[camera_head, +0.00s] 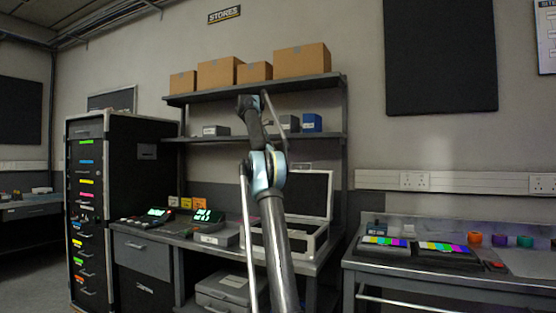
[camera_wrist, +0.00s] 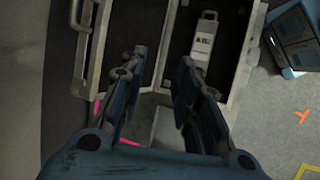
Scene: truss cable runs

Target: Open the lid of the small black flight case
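In the head view an open case with a pale metal rim (camera_head: 318,238) stands on the bench, partly behind my arm. Its dark-lined lid (camera_head: 308,192) stands upright at the back. The wrist view shows a metal-edged case (camera_wrist: 234,75) with a dark interior and a pale labelled item (camera_wrist: 204,38) inside. I cannot tell for sure that it is the same case. My gripper (camera_wrist: 160,60) is open, its two fingers apart with nothing visible between them, over the case's near edge. My gripper's fingers cannot be made out in the head view.
A closed grey case (camera_head: 222,292) sits under the bench. A tall black rack (camera_head: 105,200) stands left, and shelves with cardboard boxes (camera_head: 302,60) hang above. A second bench (camera_head: 440,284) stands right. A blue-grey box (camera_wrist: 295,35) lies beside the case in the wrist view.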

